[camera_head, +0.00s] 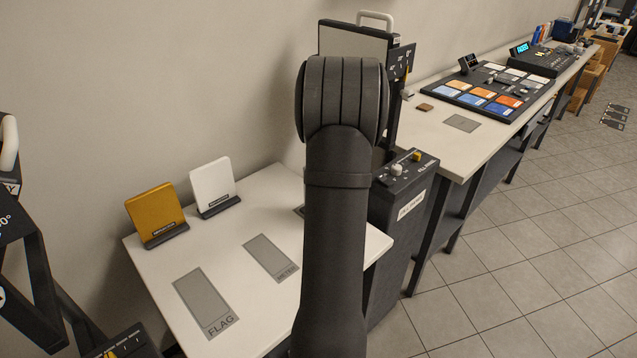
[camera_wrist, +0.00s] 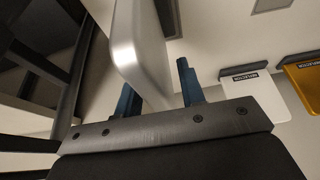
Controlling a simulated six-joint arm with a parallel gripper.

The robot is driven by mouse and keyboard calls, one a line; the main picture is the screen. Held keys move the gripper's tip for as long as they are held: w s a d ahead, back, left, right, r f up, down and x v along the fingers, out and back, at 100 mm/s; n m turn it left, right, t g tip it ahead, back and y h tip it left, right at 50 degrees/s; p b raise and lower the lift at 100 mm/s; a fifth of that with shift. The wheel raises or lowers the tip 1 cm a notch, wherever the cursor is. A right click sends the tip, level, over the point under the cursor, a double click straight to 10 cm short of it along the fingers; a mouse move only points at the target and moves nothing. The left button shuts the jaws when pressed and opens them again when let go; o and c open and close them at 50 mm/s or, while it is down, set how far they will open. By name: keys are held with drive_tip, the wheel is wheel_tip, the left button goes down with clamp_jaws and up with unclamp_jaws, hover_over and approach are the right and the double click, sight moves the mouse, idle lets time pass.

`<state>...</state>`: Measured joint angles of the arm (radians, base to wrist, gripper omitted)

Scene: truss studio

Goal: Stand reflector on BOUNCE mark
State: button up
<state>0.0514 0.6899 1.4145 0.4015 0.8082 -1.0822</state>
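My gripper (camera_wrist: 158,92) has its two blue fingers on either side of a silver reflector panel (camera_wrist: 140,45) and appears shut on it near one edge. A dark strip like its foot (camera_wrist: 167,18) shows at the far end of the panel. In the head view my arm hides the gripper and the silver reflector. Grey marks labelled METER (camera_head: 270,257) and FLAG (camera_head: 202,300) lie bare.
A gold reflector (camera_head: 155,212) and a white reflector (camera_head: 213,184) stand at the table's back edge by the wall. A dark cabinet with knobs (camera_head: 400,190) stands to the right. Beyond it, a long counter carries a panel of coloured pads (camera_head: 490,88).

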drive_tip(key=v, duration=1.2)
drive_tip(key=shift+r, duration=0.15)
drive_tip(key=shift+w+a+r+x, duration=0.1)
drive_tip(key=shift+w+a+x, duration=0.05)
drive_tip(key=shift+x, duration=1.35)
drive_tip(key=shift+w+a+r+x, duration=0.1)
drive_tip(key=shift+w+a+x, duration=0.05)
drive_tip(key=shift+x, duration=1.3)
drive_tip(key=shift+w+a+r+x, duration=0.1)
drive_tip(key=shift+w+a+x, duration=0.05)
drive_tip(key=shift+x, duration=1.35)
drive_tip(key=shift+f, duration=0.1)
